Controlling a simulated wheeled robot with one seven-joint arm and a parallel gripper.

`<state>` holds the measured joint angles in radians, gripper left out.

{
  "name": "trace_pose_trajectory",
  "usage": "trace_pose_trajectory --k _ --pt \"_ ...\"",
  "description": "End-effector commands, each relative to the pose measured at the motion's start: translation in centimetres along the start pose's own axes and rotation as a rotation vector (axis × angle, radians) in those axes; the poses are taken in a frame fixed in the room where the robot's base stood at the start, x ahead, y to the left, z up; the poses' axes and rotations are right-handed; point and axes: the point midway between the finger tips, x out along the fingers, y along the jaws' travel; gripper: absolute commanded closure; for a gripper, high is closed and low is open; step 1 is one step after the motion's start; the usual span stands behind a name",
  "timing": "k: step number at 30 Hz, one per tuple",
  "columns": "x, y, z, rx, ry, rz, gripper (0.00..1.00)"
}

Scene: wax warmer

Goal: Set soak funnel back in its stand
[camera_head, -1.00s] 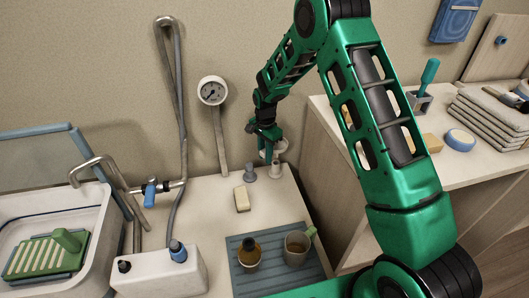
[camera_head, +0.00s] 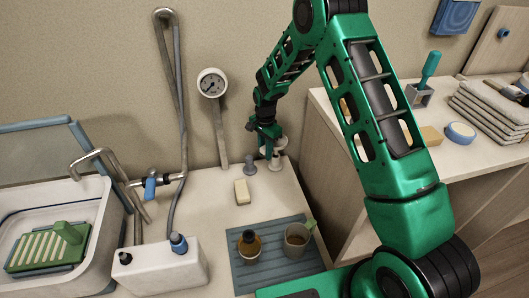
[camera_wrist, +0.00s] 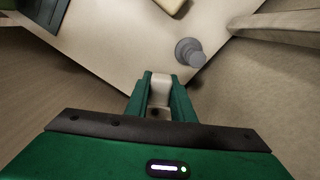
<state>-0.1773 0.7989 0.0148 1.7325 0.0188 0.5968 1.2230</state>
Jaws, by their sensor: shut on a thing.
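My gripper (camera_head: 268,148) is at the back right of the counter, by the wall. Its fingers are shut on a small whitish piece, which I take for the soak funnel (camera_head: 281,142). The wrist view shows that piece (camera_wrist: 160,90) between the fingers (camera_wrist: 160,98). A pale upright holder, likely the stand (camera_head: 275,164), is just under the gripper in the head view. I cannot tell whether the funnel touches it. In the wrist view the stand cannot be made out apart from the held piece.
A grey knobbed piece (camera_head: 250,166) stands close to the left of my gripper, also in the wrist view (camera_wrist: 190,52). A cream block (camera_head: 242,191) lies in front. Two cups are on a blue-grey mat (camera_head: 243,278). The wall gauge (camera_head: 212,82) is behind; a wooden side panel (camera_head: 318,158) is right.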

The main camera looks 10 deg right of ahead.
Motion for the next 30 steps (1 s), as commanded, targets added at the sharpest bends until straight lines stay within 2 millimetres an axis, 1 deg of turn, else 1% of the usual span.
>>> trace_pose_trajectory --k 7,30 --pt "0.2 0.0 0.0 0.0 0.0 0.0 1.0" --pt "1.8 0.0 -0.1 0.001 0.0 0.0 1.0"
